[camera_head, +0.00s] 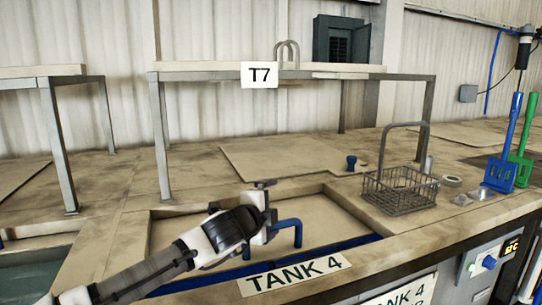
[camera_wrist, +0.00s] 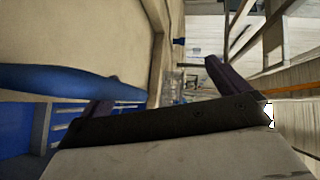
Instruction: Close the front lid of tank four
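The beige front lid (camera_head: 190,229) of tank four lies in the recess behind the "TANK 4" label (camera_head: 295,271). A blue strip (camera_head: 230,274) shows along its front edge; I cannot tell whether the lid sits fully down.
A wire basket (camera_head: 400,190) with a tall handle stands right of the recess. A metal frame marked T7 (camera_head: 259,75) rises behind. A flat rear panel (camera_head: 285,155) carries a blue knob (camera_head: 351,162). Blue (camera_head: 502,172) and green (camera_head: 521,165) paddles stand far right.

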